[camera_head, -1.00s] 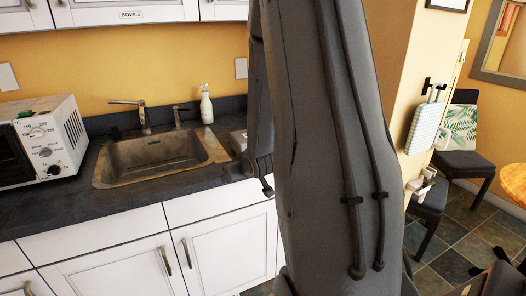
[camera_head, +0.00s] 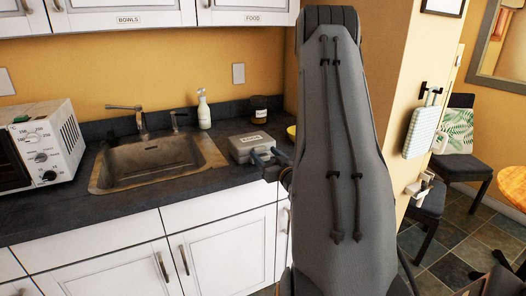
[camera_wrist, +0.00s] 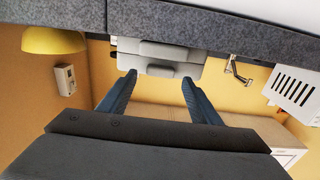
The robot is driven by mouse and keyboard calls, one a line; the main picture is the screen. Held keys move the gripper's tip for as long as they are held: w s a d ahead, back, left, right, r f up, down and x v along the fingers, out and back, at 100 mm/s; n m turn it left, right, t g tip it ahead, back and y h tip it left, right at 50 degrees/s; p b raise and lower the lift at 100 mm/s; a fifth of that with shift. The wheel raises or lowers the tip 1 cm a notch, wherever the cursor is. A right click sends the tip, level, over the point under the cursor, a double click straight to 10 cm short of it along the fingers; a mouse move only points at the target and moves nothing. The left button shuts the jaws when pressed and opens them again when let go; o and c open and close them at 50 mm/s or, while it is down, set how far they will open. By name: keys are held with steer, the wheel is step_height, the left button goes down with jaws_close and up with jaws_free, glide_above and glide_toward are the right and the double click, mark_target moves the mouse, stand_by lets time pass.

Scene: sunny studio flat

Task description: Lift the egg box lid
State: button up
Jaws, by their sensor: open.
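The egg box (camera_head: 247,144) is a closed grey box with a small label on its lid. It sits on the dark counter right of the sink. In the wrist view the egg box (camera_wrist: 160,56) appears upside down, ahead of my fingers. My gripper (camera_head: 266,155) is open at the near right side of the box. In the wrist view my gripper (camera_wrist: 157,78) has its two blue fingers spread wide, with nothing between them. The tips are close to the box's near side; I cannot tell whether they touch it. My arm hides part of the counter to the right.
A yellow bowl (camera_head: 291,133) stands just right of the box, partly behind my arm. A dark jar (camera_head: 259,108) stands behind it. The sink (camera_head: 155,160), soap bottle (camera_head: 204,112) and microwave (camera_head: 40,145) are to the left. Upper cabinets (camera_head: 170,12) hang above.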

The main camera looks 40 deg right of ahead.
mark_target(252, 144)
steer(key=shift+x, duration=1.25)
